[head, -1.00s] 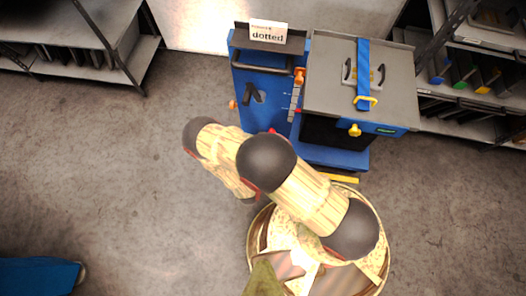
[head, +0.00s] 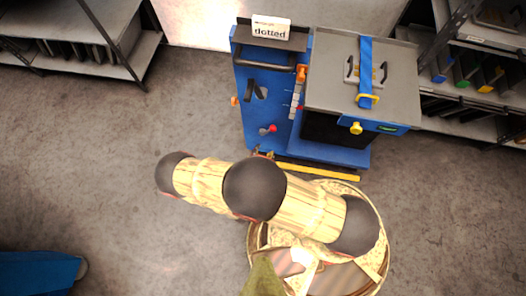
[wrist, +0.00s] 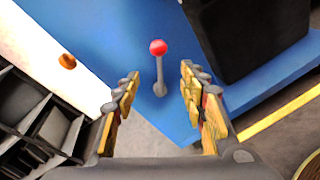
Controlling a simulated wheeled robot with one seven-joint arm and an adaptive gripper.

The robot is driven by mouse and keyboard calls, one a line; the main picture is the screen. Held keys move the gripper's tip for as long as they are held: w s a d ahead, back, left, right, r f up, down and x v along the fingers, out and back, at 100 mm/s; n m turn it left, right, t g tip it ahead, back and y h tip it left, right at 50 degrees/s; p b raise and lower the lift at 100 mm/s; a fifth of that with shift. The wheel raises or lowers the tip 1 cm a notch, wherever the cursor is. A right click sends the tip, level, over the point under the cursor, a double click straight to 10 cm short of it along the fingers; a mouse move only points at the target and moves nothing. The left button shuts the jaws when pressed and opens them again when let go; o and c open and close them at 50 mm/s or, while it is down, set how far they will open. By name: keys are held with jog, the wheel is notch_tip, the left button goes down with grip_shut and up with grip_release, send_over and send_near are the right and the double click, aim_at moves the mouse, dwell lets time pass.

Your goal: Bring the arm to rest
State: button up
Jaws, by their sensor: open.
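My gripper (wrist: 160,82) is open and empty in the wrist view, its two gold-padded fingers apart. Between and beyond the fingertips stands a lever with a red ball knob (wrist: 158,47) on a blue panel; the fingers do not appear to touch it. In the head view my arm (head: 312,208) stretches leftward across the floor in front of the blue machine (head: 280,90). The red knob (head: 272,128) shows clear of the arm there. My gripper is mostly hidden behind the arm links in the head view.
The machine carries a grey-topped box with a blue strap (head: 365,65) and a sign reading "dotted" (head: 271,29). A yellow bar (head: 320,172) runs along its front foot. Shelves stand at the upper left (head: 110,50) and right (head: 465,115).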

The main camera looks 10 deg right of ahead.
dwell(0.4)
jog(key=s+d+r+g+h, duration=0.25)
jog(key=s+d+h, duration=0.2)
jog(key=d, duration=0.25)
jog(key=s+r+m+g+h, duration=0.2)
jog(key=s+r+m+g, duration=0.25)
jog(key=r, duration=0.25)
jog(key=a+r+m+g+y, duration=0.2)
jog(key=r+m+g+y, duration=0.4)
jog(key=r, duration=0.7)
jog(key=a+r+m+g+y, duration=0.3)
jog(key=r+m+y, duration=0.3)
jog(key=r, duration=0.7)
jog(key=d+r+m+t, duration=0.3)
jog(key=d+r+m, duration=0.1)
jog(key=r, duration=0.6)
jog(key=d+r+m+t+y, duration=0.1)
jog(key=d+r+m+t, duration=0.3)
jog(key=r, duration=0.6)
jog(key=shift+d+r, duration=0.15)
jog(key=shift+d, duration=1.05)
